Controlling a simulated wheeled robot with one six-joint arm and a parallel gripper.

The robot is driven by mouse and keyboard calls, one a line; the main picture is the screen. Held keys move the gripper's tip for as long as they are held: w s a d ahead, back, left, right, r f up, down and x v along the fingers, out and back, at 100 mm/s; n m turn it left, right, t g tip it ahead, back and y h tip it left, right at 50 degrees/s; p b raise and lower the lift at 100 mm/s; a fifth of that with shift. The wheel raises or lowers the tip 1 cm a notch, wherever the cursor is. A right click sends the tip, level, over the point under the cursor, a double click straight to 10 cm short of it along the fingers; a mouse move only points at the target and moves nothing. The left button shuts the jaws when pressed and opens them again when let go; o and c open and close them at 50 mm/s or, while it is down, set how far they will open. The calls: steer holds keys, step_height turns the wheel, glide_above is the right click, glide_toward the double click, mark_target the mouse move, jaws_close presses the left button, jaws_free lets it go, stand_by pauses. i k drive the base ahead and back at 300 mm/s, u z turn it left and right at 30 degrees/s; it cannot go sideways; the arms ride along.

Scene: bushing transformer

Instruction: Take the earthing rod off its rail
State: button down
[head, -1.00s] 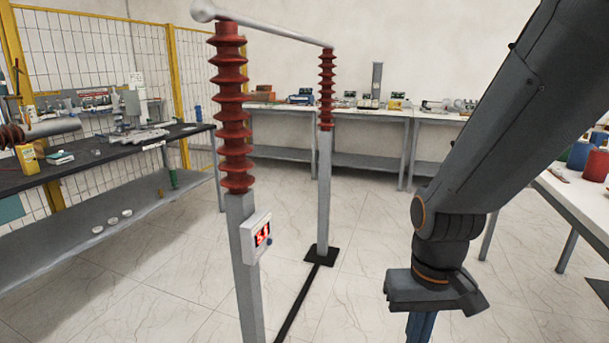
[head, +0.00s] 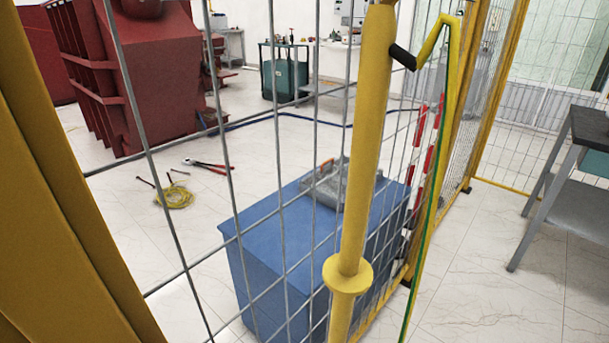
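A yellow rod (head: 362,150), apparently the earthing rod, stands nearly upright and close in the head view. It has a round yellow collar (head: 347,275) low on its shaft. A short black piece (head: 403,56) sticks out beside its upper part. A yellow-green cable (head: 440,130) hangs to its right. The rod's top and bottom run out of the picture, and I cannot make out the rail or how the rod is held. My gripper is not in view.
A wire mesh fence (head: 225,160) with a wide yellow post (head: 65,200) stands close. Behind the mesh are a blue cabinet (head: 270,240) with a grey case (head: 335,185) on top, a yellow cable coil (head: 174,196) and a red finned tank (head: 145,75). Clear floor and a bench (head: 590,125) lie right.

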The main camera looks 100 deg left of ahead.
mark_target(345, 273)
steer(key=u, duration=2.6)
steer(key=k, duration=1.3)
steer(key=z, duration=0.3)
steer(key=i, duration=0.7)
steer(key=z, duration=0.2)
